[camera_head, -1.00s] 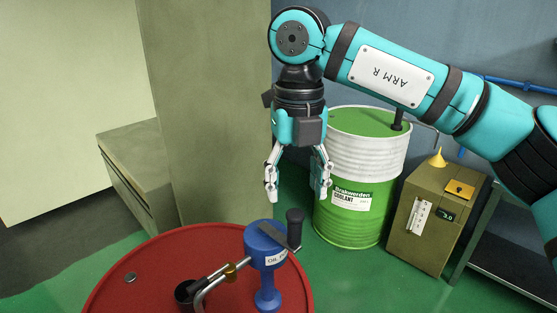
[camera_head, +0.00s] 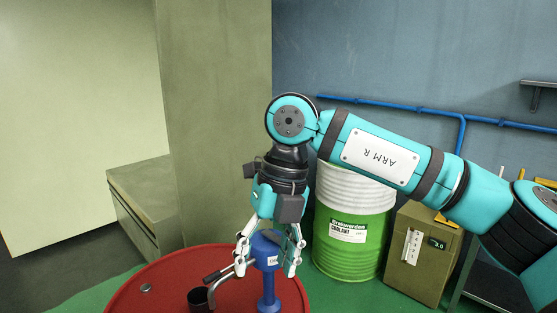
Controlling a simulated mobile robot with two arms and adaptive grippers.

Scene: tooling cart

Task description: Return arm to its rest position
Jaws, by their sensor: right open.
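My right arm, marked "ARM R", comes in from the right. Its gripper (camera_head: 268,268) points down with its two fingers spread apart, and nothing is held between them. The fingers show in front of the blue oil pump (camera_head: 267,290), which stands on the red drum (camera_head: 170,277). Part of the pump's upper body is hidden behind the gripper. I cannot tell whether the fingers touch the pump. My left gripper is not in view.
A green and white coolant drum (camera_head: 348,235) stands behind my right arm. An olive box (camera_head: 419,262) with a small display is to its right. A olive pillar (camera_head: 215,130) and a low cabinet (camera_head: 143,205) are at the left. A blue pipe (camera_head: 400,113) runs along the wall.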

